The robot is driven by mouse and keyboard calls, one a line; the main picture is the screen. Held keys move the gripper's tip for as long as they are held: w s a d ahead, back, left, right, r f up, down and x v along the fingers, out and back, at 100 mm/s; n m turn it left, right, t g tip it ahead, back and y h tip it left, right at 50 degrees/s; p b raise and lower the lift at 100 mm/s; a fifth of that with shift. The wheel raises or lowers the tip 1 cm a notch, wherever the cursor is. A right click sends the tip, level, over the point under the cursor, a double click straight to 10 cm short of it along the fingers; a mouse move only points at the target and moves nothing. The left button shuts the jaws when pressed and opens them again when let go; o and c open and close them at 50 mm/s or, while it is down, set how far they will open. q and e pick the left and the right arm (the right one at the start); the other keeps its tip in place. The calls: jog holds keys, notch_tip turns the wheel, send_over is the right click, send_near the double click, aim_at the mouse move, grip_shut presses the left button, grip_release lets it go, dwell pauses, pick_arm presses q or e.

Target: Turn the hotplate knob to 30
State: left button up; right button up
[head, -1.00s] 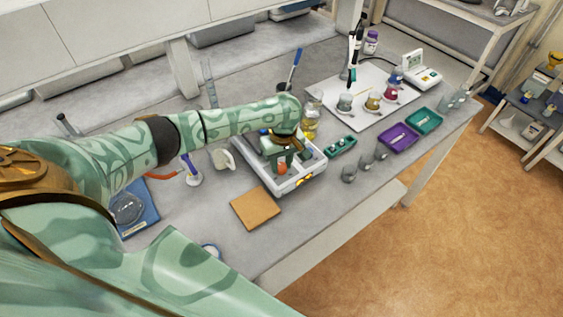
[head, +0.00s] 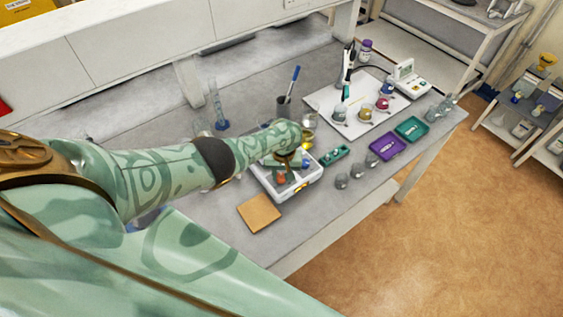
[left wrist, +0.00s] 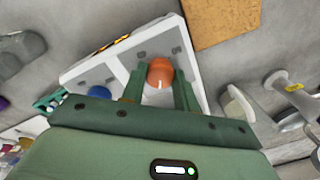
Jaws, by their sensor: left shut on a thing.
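The white hotplate (head: 297,190) sits on the grey bench, partly covered by my left arm. Its orange-red knob (left wrist: 160,71) has a pale mark on its near side, and the numbers around it are too small to read. A blue knob (left wrist: 99,94) is at the other end of the panel. My left gripper (left wrist: 158,86) has its two green fingers on either side of the orange knob and is shut on it. The knob shows as a small orange spot in the head view (head: 281,178). My right gripper is not in view.
A tan square board (head: 260,213) lies in front of the hotplate. A green tray (head: 334,155) and small glass beakers stand to its right. Purple (head: 388,145) and teal (head: 412,129) trays lie farther right. A white mat with flasks is behind them.

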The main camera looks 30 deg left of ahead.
pick_arm(q)
jog(key=m, duration=0.4)
jog(key=shift+m, duration=0.3)
jog(key=m+p, duration=0.1)
jog(key=m, duration=0.4)
jog(key=shift+m, duration=0.4)
jog(key=o, duration=1)
jog(key=shift+w, duration=0.1)
jog(key=shift+r, duration=0.1)
